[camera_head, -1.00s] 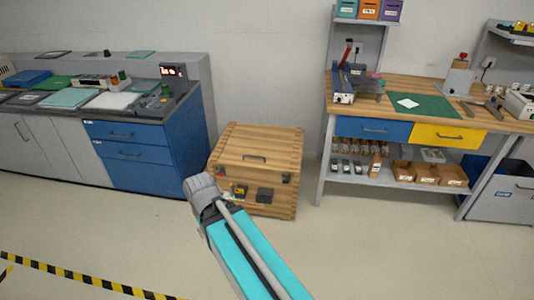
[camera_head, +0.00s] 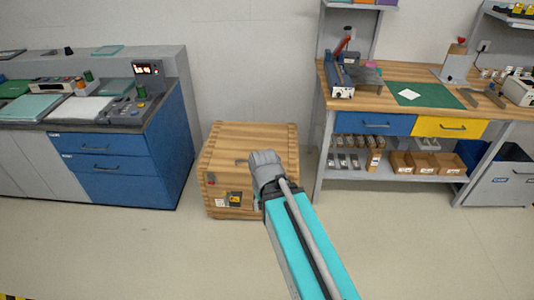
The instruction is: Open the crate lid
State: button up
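The wooden crate (camera_head: 228,183) stands on the floor against the wall, between the blue cabinet and the workbench. Its lid (camera_head: 262,134) looks closed, lying flat on top. Small red, yellow and dark fittings are on the crate's front. My teal arm reaches up from the bottom and its grey end covers part of the crate's front right. My gripper's fingers cannot be made out, so contact with the crate cannot be told.
A blue drawer cabinet (camera_head: 118,168) with a control panel stands close on the left. A wooden-topped workbench (camera_head: 400,78) with blue and yellow drawers stands on the right, with a lower shelf of small boxes. The floor (camera_head: 130,255) in front is clear.

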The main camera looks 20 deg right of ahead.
aim_at(228, 148)
jog(key=z, duration=0.3)
jog(key=i, duration=1.05)
jog(key=u, duration=0.2)
